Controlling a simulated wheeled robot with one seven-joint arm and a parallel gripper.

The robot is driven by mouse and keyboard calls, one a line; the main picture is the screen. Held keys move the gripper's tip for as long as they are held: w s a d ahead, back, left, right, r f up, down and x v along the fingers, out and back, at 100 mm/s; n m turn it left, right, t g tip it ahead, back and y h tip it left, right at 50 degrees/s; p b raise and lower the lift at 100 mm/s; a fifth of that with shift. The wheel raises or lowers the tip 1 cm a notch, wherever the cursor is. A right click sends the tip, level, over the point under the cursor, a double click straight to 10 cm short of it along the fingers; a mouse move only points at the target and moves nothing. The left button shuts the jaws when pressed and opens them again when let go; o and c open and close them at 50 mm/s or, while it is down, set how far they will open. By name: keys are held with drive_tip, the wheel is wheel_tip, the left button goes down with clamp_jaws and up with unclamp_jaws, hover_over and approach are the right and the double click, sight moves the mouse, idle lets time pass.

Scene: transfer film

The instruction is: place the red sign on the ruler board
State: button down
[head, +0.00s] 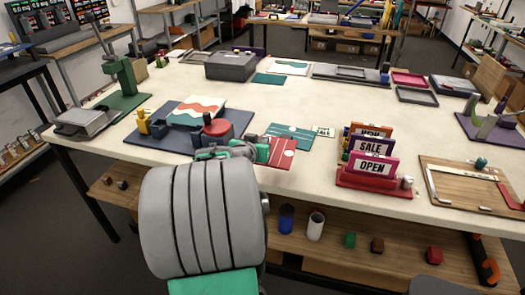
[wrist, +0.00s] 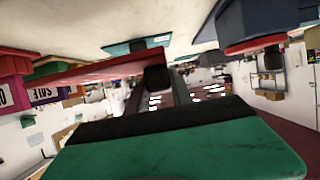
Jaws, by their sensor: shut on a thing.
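The red sign (head: 283,153), a flat panel with white marks, is at my gripper (head: 258,151) near the table's front edge in the head view. In the wrist view it shows as a red slab (wrist: 100,70) seen nearly edge-on against a dark finger pad. My gripper is shut on it; the far finger is partly hidden. The ruler board (head: 462,194) is a wooden board with pale strips along its edges, at the right front of the table, well apart from my gripper.
A red rack (head: 372,182) with upright OPEN and SALE signs stands between my gripper and the ruler board. A teal sign (head: 290,130) lies just behind the red one. A dark blue board (head: 178,142) with a red-topped pot is at left. The table middle is clear.

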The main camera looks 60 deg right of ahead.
drive_tip(key=d+f, duration=0.1)
drive_tip(key=f, duration=0.1)
drive_tip(key=w+d+f, duration=0.1)
drive_tip(key=d+f, duration=0.1)
drive_tip(key=w+d+f, duration=0.1)
drive_tip(key=shift+w+d+f, duration=0.15)
drive_tip(key=shift+d+f, duration=0.15)
drive_tip(key=shift+f, duration=0.1)
wheel_tip(320, 180, down, 3)
drive_tip(key=shift+w+d+r+p, duration=0.1)
drive_tip(key=shift+d+r+p, duration=0.1)
drive_tip(key=shift+p, duration=0.55)
drive_tip(key=shift+f, duration=0.35)
drive_tip(key=shift+f, duration=0.1)
drive_tip(key=shift+f+b, duration=0.15)
drive_tip(key=shift+b, duration=0.15)
drive_tip(key=c, duration=1.1)
unclamp_jaws()
